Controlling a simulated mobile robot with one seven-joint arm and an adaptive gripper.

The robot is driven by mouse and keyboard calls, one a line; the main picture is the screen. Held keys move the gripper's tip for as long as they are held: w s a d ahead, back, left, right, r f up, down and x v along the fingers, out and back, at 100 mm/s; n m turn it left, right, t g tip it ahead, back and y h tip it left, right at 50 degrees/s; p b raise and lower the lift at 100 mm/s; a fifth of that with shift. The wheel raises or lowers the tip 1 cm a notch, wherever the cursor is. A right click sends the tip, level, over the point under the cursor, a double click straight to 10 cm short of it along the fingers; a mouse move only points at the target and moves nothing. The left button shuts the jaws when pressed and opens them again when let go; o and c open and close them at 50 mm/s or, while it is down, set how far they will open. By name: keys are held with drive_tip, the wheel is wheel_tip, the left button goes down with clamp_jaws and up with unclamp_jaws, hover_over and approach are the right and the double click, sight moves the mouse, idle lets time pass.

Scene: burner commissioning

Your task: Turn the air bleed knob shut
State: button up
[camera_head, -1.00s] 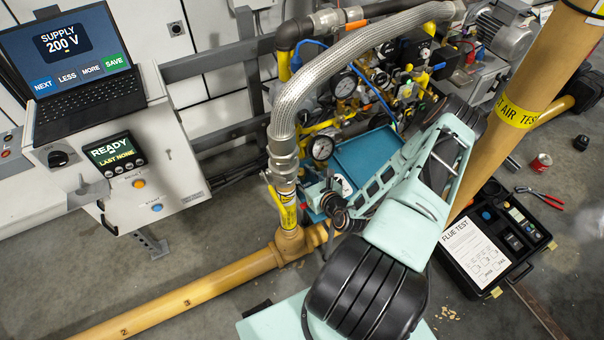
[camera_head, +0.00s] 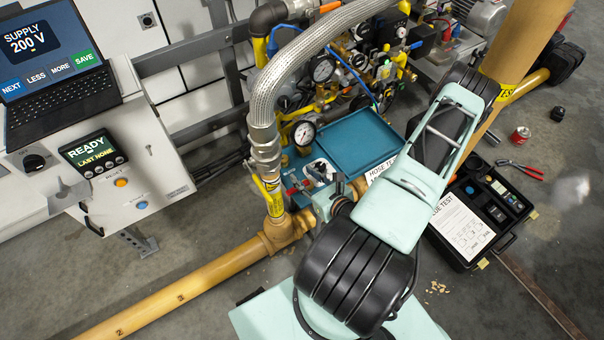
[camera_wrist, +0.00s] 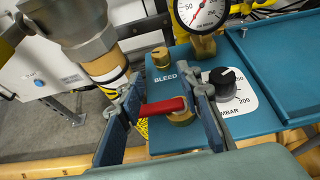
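The word BLEED is printed on a blue panel (camera_wrist: 180,140) in the wrist view. A small brass knob (camera_wrist: 160,57) stands above the word, and a red lever (camera_wrist: 163,107) on a brass fitting lies below it. I cannot tell which of these is the air bleed knob. My gripper (camera_wrist: 164,96) is open, with one finger on each side of the red lever. The lever spans most of the gap; contact is unclear. In the head view the red lever (camera_head: 293,190) shows small beside the yellow pipe, and my arm partly hides the gripper.
A black knob (camera_wrist: 228,82) on a white MBAR scale is close to the right finger. A pressure gauge (camera_wrist: 203,12) stands above, and a hose fitting (camera_wrist: 85,35) crowds the left. A blue tray (camera_wrist: 275,60) lies right. An open flue test case (camera_head: 470,220) is on the floor.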

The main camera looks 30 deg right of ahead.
sight(288, 160)
drive_tip(key=w+y, duration=0.1)
drive_tip(key=w+d+n+y, duration=0.1)
drive_tip(key=w+r+n+y+b, duration=0.1)
drive_tip(key=shift+d+t+y, duration=0.3)
drive_tip(key=shift+d, duration=0.1)
drive_tip(key=d+n+g+y, duration=0.1)
drive_tip(key=d+f+n+y, duration=0.1)
drive_tip(key=d+n+g+b, duration=0.1)
drive_tip(key=d, duration=0.1)
drive_tip(key=shift+s+f+n+g+y, duration=0.2)
drive_tip(key=shift+s+n+g+y, duration=0.1)
drive_tip(key=shift+s+n+y, duration=0.1)
drive_tip(key=b+x, duration=0.1)
drive_tip(key=x, duration=0.9)
drive_tip(key=shift+w+a+f+b, duration=0.15)
drive_tip(key=shift+w+f+b, duration=0.1)
drive_tip(key=shift+b, duration=0.1)
drive_tip(key=c, duration=0.9)
drive_tip(key=shift+o, duration=0.2)
drive_tip(key=shift+s+r, duration=0.1)
